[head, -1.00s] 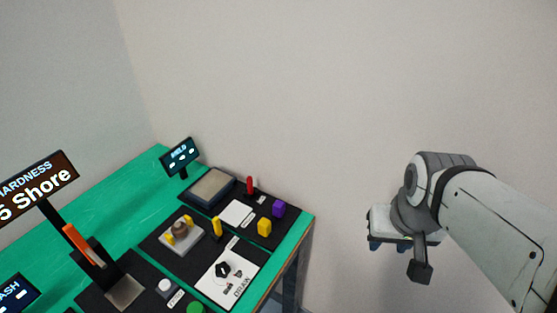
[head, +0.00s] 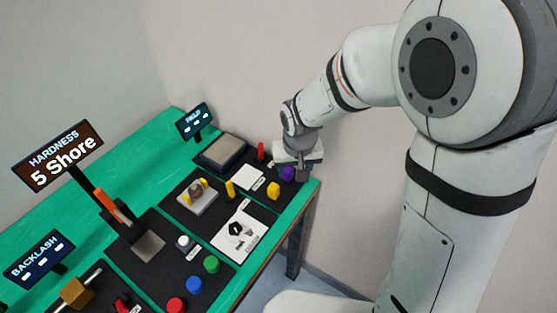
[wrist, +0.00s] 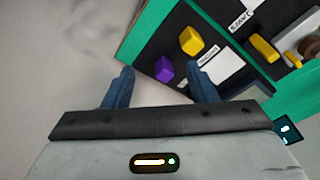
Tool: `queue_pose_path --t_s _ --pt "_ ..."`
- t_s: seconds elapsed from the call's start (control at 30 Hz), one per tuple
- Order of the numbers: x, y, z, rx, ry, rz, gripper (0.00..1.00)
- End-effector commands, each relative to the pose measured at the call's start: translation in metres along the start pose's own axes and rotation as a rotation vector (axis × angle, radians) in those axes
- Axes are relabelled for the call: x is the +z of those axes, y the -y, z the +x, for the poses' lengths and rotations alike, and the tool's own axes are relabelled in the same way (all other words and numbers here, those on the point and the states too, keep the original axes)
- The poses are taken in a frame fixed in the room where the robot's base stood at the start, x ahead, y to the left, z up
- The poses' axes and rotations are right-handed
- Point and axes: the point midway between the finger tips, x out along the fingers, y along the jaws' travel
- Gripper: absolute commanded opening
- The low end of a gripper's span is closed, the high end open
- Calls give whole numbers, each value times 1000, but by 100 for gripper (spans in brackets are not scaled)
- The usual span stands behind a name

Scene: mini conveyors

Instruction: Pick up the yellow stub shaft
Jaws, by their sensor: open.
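A slim yellow peg (head: 229,189), which looks like the stub shaft, stands on the black mat beside a grey fixture plate. It also shows in the wrist view (wrist: 264,48) at the upper right. My gripper (head: 297,168) is over the table's right end, near the purple block and to the right of the peg. In the wrist view my gripper's fingers (wrist: 163,78) are apart, with nothing held. The purple block lies beyond the fingertips. In the head view the fingers are small and partly hidden.
A yellow block (head: 273,190) and purple block (head: 288,174) sit near the table's right edge. A red peg (head: 261,151) stands behind. Display signs (head: 195,121) rise at the back and left.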

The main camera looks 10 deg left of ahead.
Motion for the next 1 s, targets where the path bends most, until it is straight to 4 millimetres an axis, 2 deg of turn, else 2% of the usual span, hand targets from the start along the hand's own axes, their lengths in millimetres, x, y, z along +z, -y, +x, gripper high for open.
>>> queue_pose_path --t_s 0.03,0.1,0.27,0.67,1.0 --pt "-3 16 7 -3 10 -25 52" --pt "-6 32 18 -7 12 -43 52" --pt "-8 51 34 -11 15 -65 52" --pt "-8 53 70 -11 17 -69 52" --pt "-7 54 108 -12 16 -68 52"
